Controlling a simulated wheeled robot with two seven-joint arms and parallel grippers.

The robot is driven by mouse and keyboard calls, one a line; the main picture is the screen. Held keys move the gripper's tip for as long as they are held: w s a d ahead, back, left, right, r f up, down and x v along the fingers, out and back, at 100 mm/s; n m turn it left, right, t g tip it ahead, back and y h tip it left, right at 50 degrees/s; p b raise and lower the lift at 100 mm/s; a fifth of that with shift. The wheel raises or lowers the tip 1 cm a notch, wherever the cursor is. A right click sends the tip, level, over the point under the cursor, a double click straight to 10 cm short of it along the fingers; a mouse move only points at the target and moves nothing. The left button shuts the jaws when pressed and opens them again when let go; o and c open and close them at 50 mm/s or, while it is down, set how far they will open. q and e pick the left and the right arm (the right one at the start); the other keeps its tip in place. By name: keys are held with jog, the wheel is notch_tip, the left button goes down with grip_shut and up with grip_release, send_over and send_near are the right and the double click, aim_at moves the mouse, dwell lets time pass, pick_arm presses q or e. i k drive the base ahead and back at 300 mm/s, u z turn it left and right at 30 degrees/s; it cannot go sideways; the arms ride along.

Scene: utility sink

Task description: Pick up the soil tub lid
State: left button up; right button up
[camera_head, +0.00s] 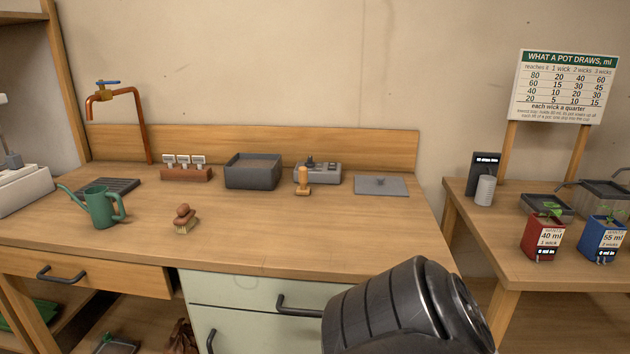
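The soil tub lid appears to be the flat grey plate (392,187) with a small raised knob, lying on the right end of the wooden workbench. A dark grey open tub (252,178) with brownish contents, seemingly the soil tub, stands left of it near the back. A black rounded link of my arm shows at the bottom right, in front of the bench. Neither gripper's fingers are in view.
A wooden stamp-like tool (303,182) and a grey device (325,175) stand between tub and lid. The bench front is clear. A side table (510,255) holds pots.

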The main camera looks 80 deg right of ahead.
aim_at(364, 185)
jog(key=k, duration=1.05)
jog(key=z, duration=0.3)
